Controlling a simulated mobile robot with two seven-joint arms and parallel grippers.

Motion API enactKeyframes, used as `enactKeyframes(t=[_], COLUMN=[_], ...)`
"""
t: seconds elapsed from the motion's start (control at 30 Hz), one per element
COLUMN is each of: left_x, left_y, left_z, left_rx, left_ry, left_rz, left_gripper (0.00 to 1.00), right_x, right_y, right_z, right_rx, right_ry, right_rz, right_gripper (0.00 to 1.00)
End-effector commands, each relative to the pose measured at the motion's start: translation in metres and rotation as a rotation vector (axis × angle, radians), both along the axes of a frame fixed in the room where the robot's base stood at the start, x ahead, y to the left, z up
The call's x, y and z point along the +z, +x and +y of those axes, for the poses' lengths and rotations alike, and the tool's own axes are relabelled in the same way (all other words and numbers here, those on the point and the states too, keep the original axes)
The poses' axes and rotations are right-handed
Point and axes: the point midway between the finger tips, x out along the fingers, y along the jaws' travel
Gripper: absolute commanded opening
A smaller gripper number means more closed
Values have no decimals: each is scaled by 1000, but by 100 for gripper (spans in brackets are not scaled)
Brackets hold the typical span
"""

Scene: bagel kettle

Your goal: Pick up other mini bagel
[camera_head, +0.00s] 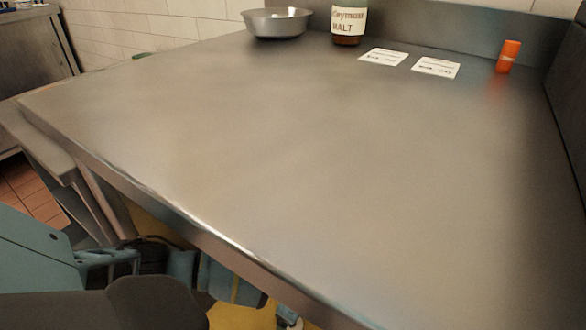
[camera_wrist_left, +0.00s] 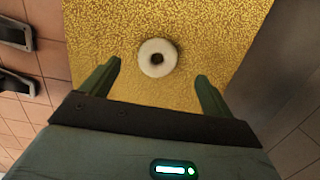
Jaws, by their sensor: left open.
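A pale, ring-shaped mini bagel (camera_wrist_left: 158,57) with a dark centre hole lies on a yellow speckled board (camera_wrist_left: 215,28) in the left wrist view. My left gripper (camera_wrist_left: 158,80) is open, and the bagel shows ahead of the gap between its two fingers, not gripped. In the head view no bagel is seen. My arm parts fill the lower left there, and the left fingertips cannot be made out. A strip of yellow surface (camera_head: 232,316) shows below the table edge. My right gripper is not in view.
A steel table (camera_head: 330,160) fills the head view, mostly clear. Tiled floor (camera_wrist_left: 52,70) shows beside the yellow board.

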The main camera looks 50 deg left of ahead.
Motion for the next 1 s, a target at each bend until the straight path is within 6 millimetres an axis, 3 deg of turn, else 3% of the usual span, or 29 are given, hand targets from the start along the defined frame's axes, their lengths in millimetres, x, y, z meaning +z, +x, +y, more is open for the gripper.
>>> enactKeyframes(t=[0.17, 0.5, 0.77, 1.0], left_x=[-5, -48, -50, -50], left_y=[0, -4, -4, -4], left_z=[0, 2, 2, 2], left_rx=[0, 1, 1, 1], left_ry=[0, 1, 1, 1], left_rz=[-1, 1, -3, -3], left_gripper=[87, 87, 87, 60], right_x=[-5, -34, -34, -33], right_y=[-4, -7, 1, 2], right_z=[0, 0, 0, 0], right_rx=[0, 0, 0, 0], right_ry=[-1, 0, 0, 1], right_rz=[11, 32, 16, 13], right_gripper=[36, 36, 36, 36])
